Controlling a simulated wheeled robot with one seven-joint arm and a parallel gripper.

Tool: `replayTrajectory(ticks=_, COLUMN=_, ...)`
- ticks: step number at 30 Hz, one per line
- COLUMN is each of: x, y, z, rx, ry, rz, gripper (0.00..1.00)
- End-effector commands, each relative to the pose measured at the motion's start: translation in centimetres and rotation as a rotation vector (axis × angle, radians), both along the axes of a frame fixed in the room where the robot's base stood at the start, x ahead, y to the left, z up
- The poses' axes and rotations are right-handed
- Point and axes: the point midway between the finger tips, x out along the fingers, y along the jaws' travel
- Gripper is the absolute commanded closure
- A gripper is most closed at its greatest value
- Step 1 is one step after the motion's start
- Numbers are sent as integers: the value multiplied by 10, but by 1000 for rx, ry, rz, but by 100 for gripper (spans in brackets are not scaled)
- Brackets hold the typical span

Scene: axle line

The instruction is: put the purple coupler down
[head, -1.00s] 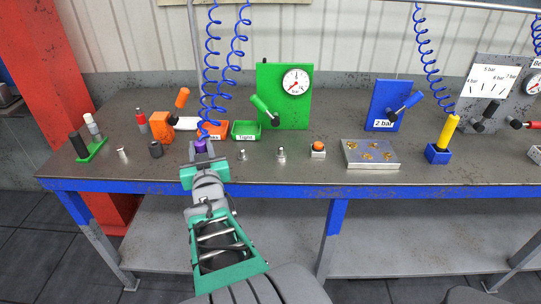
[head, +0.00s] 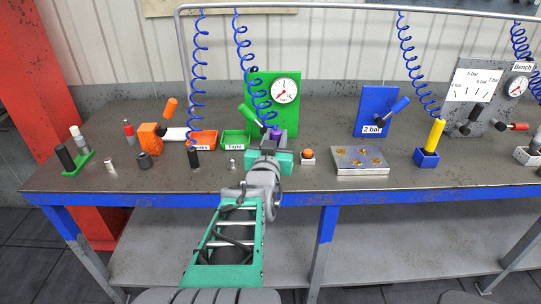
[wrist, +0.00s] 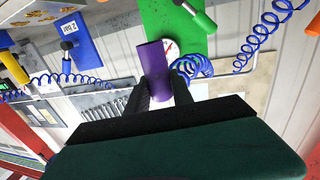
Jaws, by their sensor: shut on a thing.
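My gripper (head: 274,145) is shut on the purple coupler (head: 276,132), in front of the green gauge panel. In the wrist view the purple coupler (wrist: 153,62) stands out between the two dark fingers (wrist: 160,92), slightly tilted in the picture. A blue coiled hose (head: 250,65) runs down towards the coupler in the head view. The coupler's lower part is hidden by the gripper, and its height above the workbench (head: 120,190) is hard to tell.
A black coupler (head: 193,158) under another hose and a small metal fitting (head: 232,164) are left of my gripper. An orange ball on a white block (head: 308,156) and a metal plate (head: 359,168) are to the right.

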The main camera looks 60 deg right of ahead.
Motion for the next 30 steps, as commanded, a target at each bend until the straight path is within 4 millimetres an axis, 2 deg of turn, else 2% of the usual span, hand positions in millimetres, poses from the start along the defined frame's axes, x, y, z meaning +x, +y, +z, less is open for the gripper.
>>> replayTrajectory(ticks=6, x=35, y=-52, z=-29, rx=5, ry=4, rz=2, gripper=100)
replayTrajectory(ticks=9, x=45, y=-68, z=-54, rx=7, ry=5, rz=2, gripper=100)
replayTrajectory(ticks=12, x=53, y=-79, z=-68, rx=2, ry=3, rz=1, gripper=100)
replayTrajectory(ticks=18, x=63, y=-95, z=-92, rx=2, ry=3, rz=1, gripper=100)
replayTrajectory(ticks=22, x=62, y=-94, z=-113, rx=2, ry=2, rz=1, gripper=100)
replayTrajectory(ticks=30, x=62, y=-94, z=-113, rx=-2, ry=-1, rz=1, gripper=100)
